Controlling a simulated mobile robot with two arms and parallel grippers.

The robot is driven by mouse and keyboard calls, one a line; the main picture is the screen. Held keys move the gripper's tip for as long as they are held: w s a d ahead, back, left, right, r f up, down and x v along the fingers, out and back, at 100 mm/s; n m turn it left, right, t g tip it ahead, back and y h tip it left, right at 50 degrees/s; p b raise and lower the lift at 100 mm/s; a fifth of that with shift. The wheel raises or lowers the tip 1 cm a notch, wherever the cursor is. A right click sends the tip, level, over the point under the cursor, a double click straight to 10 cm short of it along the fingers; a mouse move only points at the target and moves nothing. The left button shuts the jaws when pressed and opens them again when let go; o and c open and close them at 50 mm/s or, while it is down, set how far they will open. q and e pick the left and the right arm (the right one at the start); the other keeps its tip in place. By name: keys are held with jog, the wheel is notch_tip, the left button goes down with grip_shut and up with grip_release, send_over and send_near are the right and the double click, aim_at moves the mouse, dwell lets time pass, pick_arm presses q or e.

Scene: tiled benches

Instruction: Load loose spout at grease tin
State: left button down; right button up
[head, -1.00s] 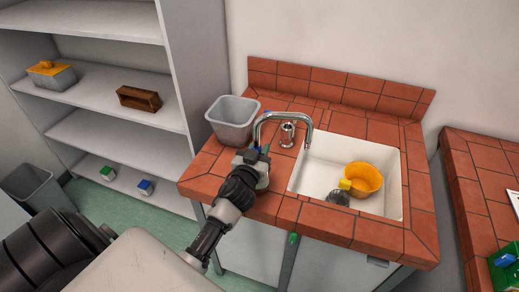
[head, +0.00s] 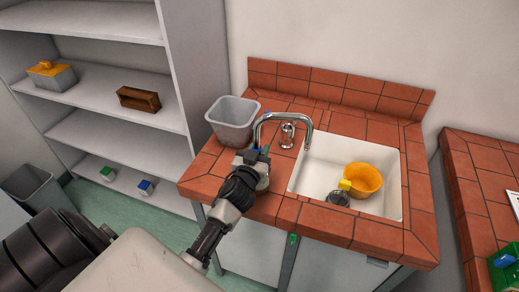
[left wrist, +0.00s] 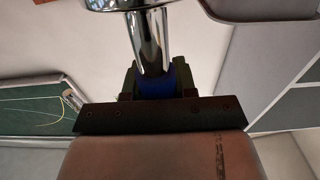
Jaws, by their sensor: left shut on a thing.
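A chrome curved spout (head: 284,115) arches over the bench's left part toward the sink. Its near end comes down at my left gripper (head: 257,156). In the left wrist view a chrome tube (left wrist: 151,40) with a blue collar (left wrist: 156,82) sits between the jaws, and they are shut on it. A round greyish thing (head: 262,182), perhaps the grease tin, stands on the tiles just below and behind the gripper. The gripper hides most of it, and I cannot tell whether the spout touches it. My right gripper is not in view.
A short chrome fitting (head: 287,136) stands beside the white sink (head: 322,158). A yellow-orange bowl (head: 363,181) and a dark round thing (head: 339,197) lie in the sink. A grey bin (head: 232,122) stands at the bench's back left. Shelves (head: 105,95) are at left.

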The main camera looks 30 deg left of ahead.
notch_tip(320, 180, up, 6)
jog(key=p, duration=0.5)
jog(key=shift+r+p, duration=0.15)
jog(key=shift+p, duration=0.2)
dwell(0.4)
